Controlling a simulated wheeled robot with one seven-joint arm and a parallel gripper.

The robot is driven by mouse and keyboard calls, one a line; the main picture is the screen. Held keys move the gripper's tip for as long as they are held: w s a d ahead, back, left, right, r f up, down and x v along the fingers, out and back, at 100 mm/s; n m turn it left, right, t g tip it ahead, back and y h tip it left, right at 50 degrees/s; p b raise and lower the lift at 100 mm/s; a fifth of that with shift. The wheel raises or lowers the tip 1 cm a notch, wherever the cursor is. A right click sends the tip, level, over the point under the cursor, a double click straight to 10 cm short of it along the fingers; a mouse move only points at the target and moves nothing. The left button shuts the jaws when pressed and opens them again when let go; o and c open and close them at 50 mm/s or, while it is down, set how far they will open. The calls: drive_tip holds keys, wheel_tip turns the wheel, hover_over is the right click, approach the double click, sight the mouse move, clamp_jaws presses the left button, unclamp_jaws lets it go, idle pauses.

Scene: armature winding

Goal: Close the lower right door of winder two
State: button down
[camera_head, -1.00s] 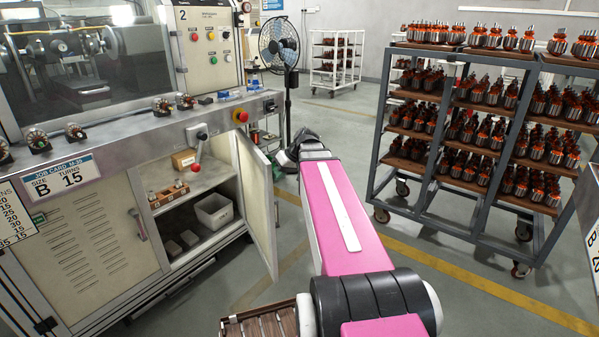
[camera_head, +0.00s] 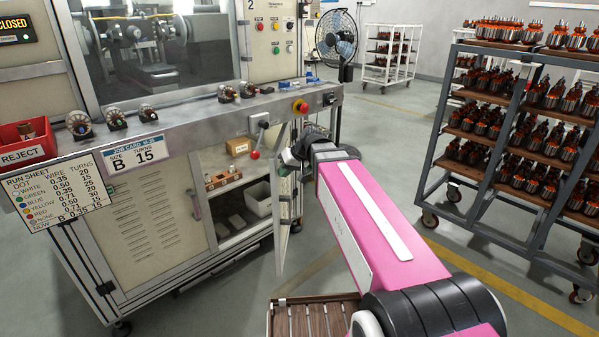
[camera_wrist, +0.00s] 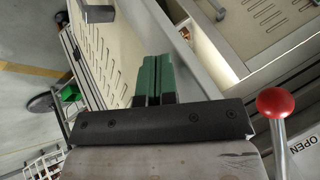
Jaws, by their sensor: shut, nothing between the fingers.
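The lower right door (camera_head: 284,240) of winder two stands open, seen nearly edge-on in the head view. In the wrist view its louvred beige face (camera_wrist: 108,55) lies at the left, with a dark handle (camera_wrist: 95,12) at the top. The open cabinet shelf (camera_head: 232,183) shows to the left of the door. My gripper (camera_head: 287,165) is at the door's upper part, below the control ledge. Its green fingers (camera_wrist: 153,78) are together and empty, overlapping the door's edge in the wrist view. I cannot tell whether they touch it.
A red-knobbed lever (camera_head: 255,154) hangs from the ledge close to my gripper; it also shows in the wrist view (camera_wrist: 275,102). The lower left door (camera_head: 150,215) is shut. A rack of armatures (camera_head: 455,130) stands at the right, with clear floor between.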

drive_tip(key=shift+w+a, duration=0.25)
drive_tip(key=shift+a, duration=1.05)
drive_tip(key=shift+w+a, duration=0.2)
drive_tip(key=shift+a, duration=1.05)
drive_tip(key=shift+d, duration=0.1)
